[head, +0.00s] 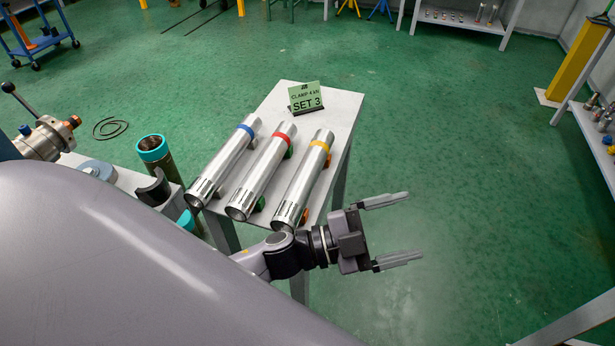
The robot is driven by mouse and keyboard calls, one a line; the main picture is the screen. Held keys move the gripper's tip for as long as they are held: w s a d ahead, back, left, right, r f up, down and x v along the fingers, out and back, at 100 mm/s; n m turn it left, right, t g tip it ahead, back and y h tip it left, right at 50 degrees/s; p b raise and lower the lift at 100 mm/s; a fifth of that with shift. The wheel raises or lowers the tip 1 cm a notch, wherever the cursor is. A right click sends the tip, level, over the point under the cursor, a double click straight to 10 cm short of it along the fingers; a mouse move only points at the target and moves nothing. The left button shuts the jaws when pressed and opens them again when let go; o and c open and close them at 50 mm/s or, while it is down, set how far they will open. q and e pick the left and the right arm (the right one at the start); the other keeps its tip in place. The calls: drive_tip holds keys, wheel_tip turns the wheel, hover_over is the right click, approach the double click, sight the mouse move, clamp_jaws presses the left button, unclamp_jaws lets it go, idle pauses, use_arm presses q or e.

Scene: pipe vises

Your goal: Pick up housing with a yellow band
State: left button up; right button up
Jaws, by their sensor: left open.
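The housing with a yellow band (302,184) is a silver metal tube lying on a small light table. It is the rightmost of three similar tubes, with its yellow band near the far end and a slotted near end. My left gripper (414,225) is open and empty. It is to the right of the table and the yellow-banded housing, apart from them, with its fingers pointing right. My left wrist shows close to the housing's near end in the picture. My right gripper is not in view.
A blue-banded housing (224,164) and a red-banded housing (263,171) lie left of it on the table (343,103). A bench with a vise (46,139) is at left. Green floor at right is clear.

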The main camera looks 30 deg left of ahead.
use_arm(q)
drive_tip(key=s+d+m+g+h, duration=0.2)
drive_tip(key=d+m+g+h, duration=0.15)
drive_tip(key=m+g, duration=0.5)
drive_tip(key=m+g+y+b, duration=0.1)
drive_tip(key=m+g+y, duration=0.5)
drive_tip(key=y, duration=1.3)
hover_over(298, 187)
drive_tip(key=shift+m+t, duration=0.35)
drive_tip(key=shift+t, duration=0.2)
drive_tip(key=f, duration=0.5)
drive_tip(key=shift+s+d+f, duration=0.1)
drive_tip(key=shift+s+d, duration=0.2)
drive_tip(key=shift+s, duration=0.1)
drive_tip(key=shift+a+f+y, duration=0.2)
drive_tip(key=shift+f+y, duration=0.05)
drive_tip(key=f, duration=0.6)
drive_tip(key=shift+w+a+f+p, duration=0.1)
drive_tip(key=shift+w+f+p, duration=0.15)
drive_tip(key=shift+w+p, duration=0.05)
clamp_jaws()
drive_tip(key=shift+w+r, duration=0.15)
